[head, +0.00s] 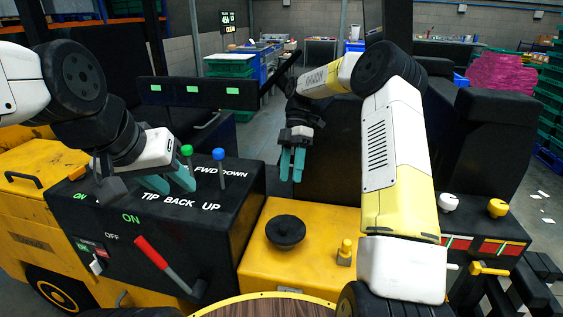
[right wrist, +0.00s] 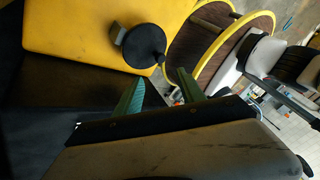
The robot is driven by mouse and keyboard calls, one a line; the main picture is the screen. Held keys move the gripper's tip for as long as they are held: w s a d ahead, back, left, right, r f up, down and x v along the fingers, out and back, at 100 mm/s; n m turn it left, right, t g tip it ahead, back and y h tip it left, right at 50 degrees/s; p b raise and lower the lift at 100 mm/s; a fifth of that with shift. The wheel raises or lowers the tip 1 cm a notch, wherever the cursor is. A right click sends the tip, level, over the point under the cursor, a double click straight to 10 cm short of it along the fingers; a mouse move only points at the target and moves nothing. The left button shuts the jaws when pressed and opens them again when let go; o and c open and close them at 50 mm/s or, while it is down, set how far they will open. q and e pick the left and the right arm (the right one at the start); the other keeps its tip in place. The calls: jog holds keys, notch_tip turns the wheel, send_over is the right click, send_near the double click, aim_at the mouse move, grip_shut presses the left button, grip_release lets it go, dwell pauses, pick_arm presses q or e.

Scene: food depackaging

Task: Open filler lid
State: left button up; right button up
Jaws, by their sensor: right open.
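The black round filler lid (head: 286,232) sits on the yellow panel (head: 318,215) of the machine, closed down on its top face. In the right wrist view the lid (right wrist: 144,46) shows as a dark disc beyond the fingertips. My right gripper (head: 291,165) is open and empty, above and behind the lid, apart from it. Its two teal fingers (right wrist: 160,88) show spread in the right wrist view. My left gripper (head: 180,177) is over the black control box near the levers; its finger gap is unclear.
The control box (head: 226,250) carries a green-knobbed lever (head: 187,152), a blue-knobbed lever (head: 218,155) and a red-handled lever (head: 150,252). A yellow-rimmed round surface (head: 262,297) lies in front.

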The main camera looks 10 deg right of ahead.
jog(key=s+d+r+m+t+h, duration=0.1)
jog(key=s+r+m+t, duration=0.5)
jog(key=s+r+m, duration=0.5)
jog(key=s+d+r+m+t+y, duration=0.1)
jog(key=s+d+r+m+t, duration=0.15)
jog(key=s+m, duration=0.4)
jog(key=s+d+r+m+t, duration=0.1)
jog(key=s+m+t, duration=0.35)
jog(key=s, duration=0.25)
jog(key=n+g+h, duration=0.2)
jog(key=n+g, duration=0.4)
jog(key=n, duration=0.2)
send_over(284, 226)
notch_tip(284, 226, down, 17)
jog(key=shift+s+f, duration=0.1)
jog(key=shift+s, duration=0.05)
jog(key=shift+a+f+n, duration=0.1)
jog(key=shift+f+n, duration=0.2)
jog(key=shift+f, duration=0.35)
notch_tip(284, 226, down, 7)
